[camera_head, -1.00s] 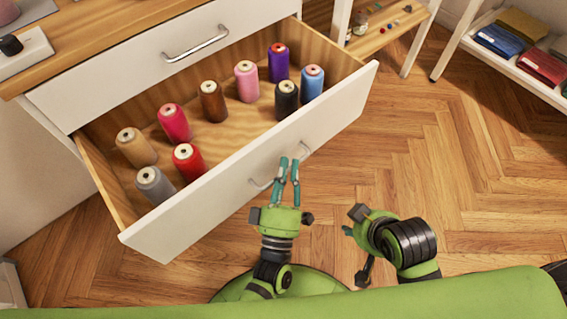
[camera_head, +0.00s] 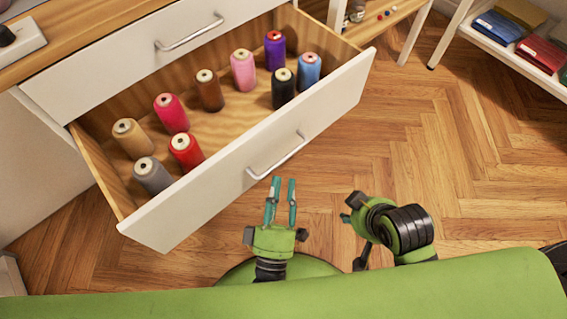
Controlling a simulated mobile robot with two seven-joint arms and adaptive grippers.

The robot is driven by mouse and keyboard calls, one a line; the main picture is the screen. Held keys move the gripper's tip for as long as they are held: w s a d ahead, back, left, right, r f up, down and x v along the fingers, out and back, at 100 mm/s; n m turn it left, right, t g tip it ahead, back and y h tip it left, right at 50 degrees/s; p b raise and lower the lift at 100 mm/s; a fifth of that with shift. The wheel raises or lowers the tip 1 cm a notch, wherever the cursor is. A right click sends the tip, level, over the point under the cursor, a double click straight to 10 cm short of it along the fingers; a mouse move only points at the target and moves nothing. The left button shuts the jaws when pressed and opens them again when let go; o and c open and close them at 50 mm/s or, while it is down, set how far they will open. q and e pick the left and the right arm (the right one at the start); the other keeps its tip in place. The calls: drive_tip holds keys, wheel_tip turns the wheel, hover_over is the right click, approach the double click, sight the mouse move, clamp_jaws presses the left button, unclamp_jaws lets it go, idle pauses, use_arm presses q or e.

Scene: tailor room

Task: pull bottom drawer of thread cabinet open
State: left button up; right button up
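The thread cabinet's white bottom drawer (camera_head: 215,192) is pulled far out, with several thread spools lying open to view inside it. Its silver bar handle (camera_head: 277,157) is on the front face and nothing holds it. My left gripper (camera_head: 281,194) is just in front of and below the handle, apart from it. Its two teal fingers are parallel with a gap between them, and nothing is between them. My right gripper (camera_head: 350,208) is to the right, away from the drawer. Its fingers are mostly hidden, so its opening cannot be made out.
The closed upper drawer (camera_head: 150,55) with its own handle is above the open one. Spools such as the red one (camera_head: 186,151) stand upright inside. A shelf with folded fabrics (camera_head: 500,27) is at the upper right. The wooden floor (camera_head: 450,150) at the right is clear.

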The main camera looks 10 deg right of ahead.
use_arm(q)
drive_tip(key=v, duration=0.5)
drive_tip(key=shift+s+a+f, duration=0.1)
drive_tip(key=shift+s, duration=0.2)
